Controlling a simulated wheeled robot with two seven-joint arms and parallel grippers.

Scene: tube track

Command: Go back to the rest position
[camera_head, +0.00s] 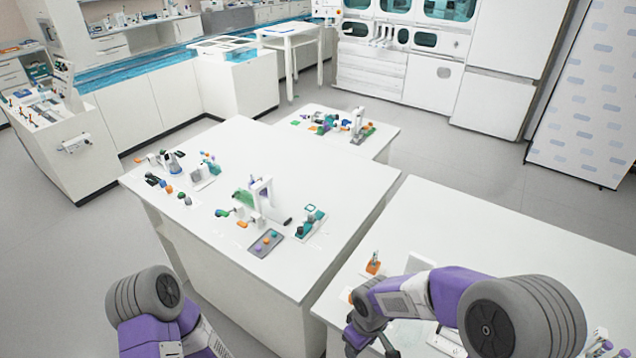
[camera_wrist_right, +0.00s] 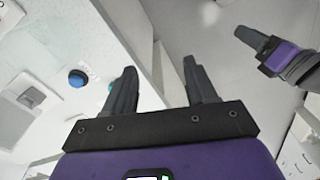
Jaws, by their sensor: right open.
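My right arm (camera_head: 445,290) reaches in from the lower right over the right-hand white table (camera_head: 470,225). Its gripper (camera_head: 371,343) shows small and partly cut off at the bottom edge. In the right wrist view, the right gripper (camera_wrist_right: 160,68) has its two dark fingers spread apart with nothing between them. My left arm (camera_head: 150,320) is at the bottom left, and its gripper cannot be made out in the head view. In the right wrist view, what appears to be the left gripper (camera_wrist_right: 255,42) shows at the upper right, with its jaw opening unclear.
A blue button (camera_wrist_right: 77,78) lies left of the right gripper's fingers, near a table edge. The middle white table (camera_head: 190,225) holds several small coloured parts and a grey tray (camera_head: 264,243). An orange piece (camera_head: 374,266) stands on the right table. Grey floor shows left.

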